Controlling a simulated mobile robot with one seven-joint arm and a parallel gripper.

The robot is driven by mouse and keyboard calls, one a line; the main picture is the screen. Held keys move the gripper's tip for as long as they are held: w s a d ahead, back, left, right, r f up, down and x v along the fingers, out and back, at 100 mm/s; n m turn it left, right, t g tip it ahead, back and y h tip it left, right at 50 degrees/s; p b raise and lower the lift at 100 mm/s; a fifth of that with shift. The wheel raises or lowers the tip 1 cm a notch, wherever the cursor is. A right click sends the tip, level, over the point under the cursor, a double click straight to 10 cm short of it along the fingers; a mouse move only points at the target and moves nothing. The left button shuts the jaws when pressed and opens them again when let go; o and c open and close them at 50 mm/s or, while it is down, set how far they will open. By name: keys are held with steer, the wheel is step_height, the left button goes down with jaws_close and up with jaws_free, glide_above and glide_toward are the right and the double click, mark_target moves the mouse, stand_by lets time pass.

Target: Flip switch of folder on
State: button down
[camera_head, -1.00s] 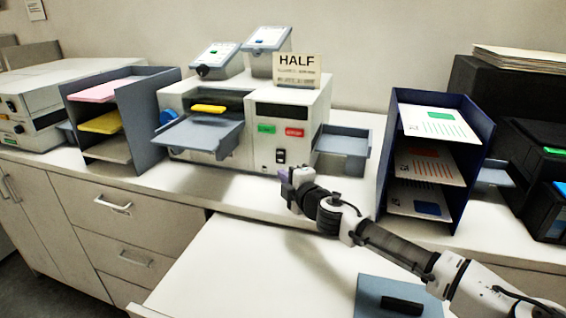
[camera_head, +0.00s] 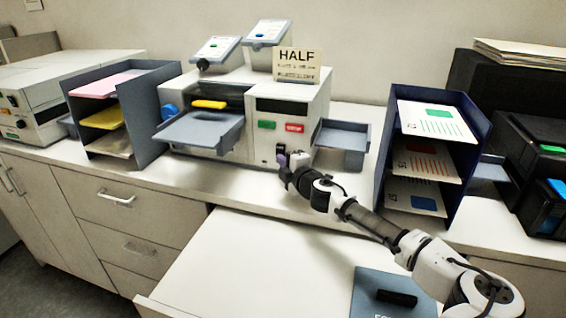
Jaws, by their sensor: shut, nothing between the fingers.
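The folder machine (camera_head: 258,143) is a cream box on the counter with a grey feed tray (camera_head: 203,131) at its front and a "HALF" card (camera_head: 297,65) on top. Its front panel carries a green button (camera_head: 267,124) and a red button (camera_head: 295,128). The small black switch (camera_head: 281,149) sits below them, its lower part hidden by my gripper. My gripper (camera_head: 284,170) is shut and empty, right in front of the switch at the machine's lower front. I cannot tell whether it touches the switch or which way the switch is set.
A grey output tray (camera_head: 343,135) juts from the machine's right side. A dark blue paper rack (camera_head: 480,120) stands to the right, close to my arm, and a grey rack (camera_head: 150,125) stands left. A pulled-out white surface (camera_head: 230,260) in front is mostly clear.

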steer(key=b, duration=0.2)
steer(key=f+b, duration=0.1)
steer(key=shift+w+f+n+t+b, duration=0.1)
steer(key=shift+w+n+t+b, duration=0.2)
steer(key=shift+n+b, duration=0.1)
steer(key=shift+r+p, duration=0.45)
steer(key=shift+p, duration=0.15)
steer(key=shift+s, duration=0.15)
steer(key=b+v, duration=0.2)
steer(key=v, duration=0.4)
steer(key=b+v, duration=0.2)
steer(key=v, duration=0.4)
steer(key=shift+s+d+f, duration=0.2)
steer(key=shift+d+f, duration=0.05)
steer(key=shift+d, duration=0.05)
steer(key=shift+s+d, duration=0.2)
steer(key=shift+s, duration=0.25)
